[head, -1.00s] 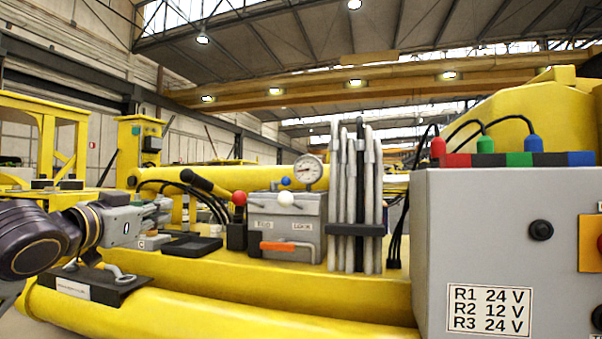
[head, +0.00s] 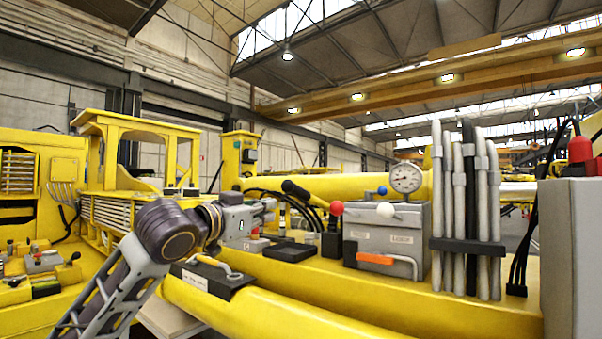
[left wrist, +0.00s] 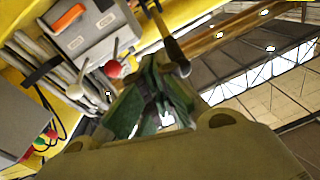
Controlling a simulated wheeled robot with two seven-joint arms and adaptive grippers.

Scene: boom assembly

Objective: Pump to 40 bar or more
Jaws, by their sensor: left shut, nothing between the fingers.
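The grey pump box (head: 388,238) stands on the yellow beam, with a round white pressure gauge (head: 406,178) above it; its needle is too small to read surely. A black lever handle (head: 298,191) slants up to the left of the box. A red ball knob (head: 336,208), a white ball knob (head: 386,210) and an orange handle (head: 375,259) are at the box. My left gripper (head: 268,208) is shut and empty, left of and below the lever's end, apart from it. In the left wrist view, the black lever (left wrist: 176,52) appears beyond the fingers (left wrist: 158,88). My right gripper is out of view.
Grey and black hoses (head: 467,210) stand right of the box. A grey cabinet (head: 575,260) fills the right edge. A black tray (head: 290,252) and a black plate with a hook-like handle (head: 213,278) lie near my left gripper. Yellow machinery (head: 40,180) stands at left.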

